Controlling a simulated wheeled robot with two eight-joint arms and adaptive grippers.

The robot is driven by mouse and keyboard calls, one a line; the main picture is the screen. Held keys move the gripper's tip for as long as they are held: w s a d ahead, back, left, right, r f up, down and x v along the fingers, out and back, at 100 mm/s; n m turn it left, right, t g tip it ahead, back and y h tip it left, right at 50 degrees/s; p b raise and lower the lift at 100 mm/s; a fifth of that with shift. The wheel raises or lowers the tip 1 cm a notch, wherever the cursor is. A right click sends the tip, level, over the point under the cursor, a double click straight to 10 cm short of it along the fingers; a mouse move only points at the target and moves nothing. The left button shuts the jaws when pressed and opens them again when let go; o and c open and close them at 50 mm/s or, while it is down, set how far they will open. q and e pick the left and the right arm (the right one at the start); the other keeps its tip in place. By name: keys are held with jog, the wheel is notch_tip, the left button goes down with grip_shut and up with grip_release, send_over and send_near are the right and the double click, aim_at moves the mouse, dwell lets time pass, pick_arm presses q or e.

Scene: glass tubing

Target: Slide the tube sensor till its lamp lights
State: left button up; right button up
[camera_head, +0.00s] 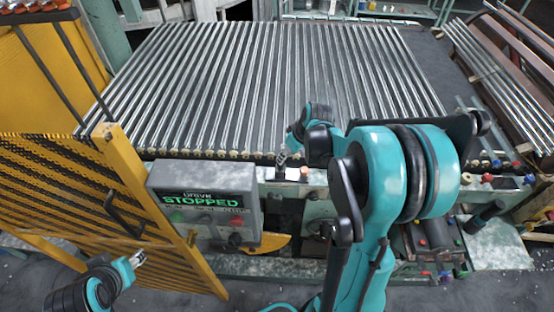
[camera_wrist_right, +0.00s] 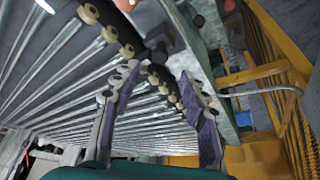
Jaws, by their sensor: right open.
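The tube sensor seems to be the small dark block (camera_head: 290,174) on the green front rail of the tube bed. A small orange-red spot shows at its right end, and I cannot tell whether it is a lit lamp. My right gripper (camera_head: 282,158) is just above and left of the block. In the right wrist view my right gripper (camera_wrist_right: 158,75) is open, its two fingers apart, with a dark block (camera_wrist_right: 160,48) beyond the fingertips. Nothing is visibly held. My left gripper (camera_head: 138,259) hangs at the lower left, away from the rail; its jaws are too small to judge.
Many parallel glass tubes (camera_head: 250,80) fill the bed behind the rail. A grey control box (camera_head: 205,203) reading "DRIVE STOPPED" stands front left, beside a yellow mesh gate (camera_head: 150,215). More tubes (camera_head: 490,75) lie on a rack at the right.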

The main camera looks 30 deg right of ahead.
aim_at(283, 164)
jog(key=b+x, duration=0.1)
jog(key=x, duration=0.5)
jog(key=shift+w+f, duration=0.25)
jog(key=shift+f, duration=0.05)
jog(key=shift+a, duration=0.1)
grip_shut()
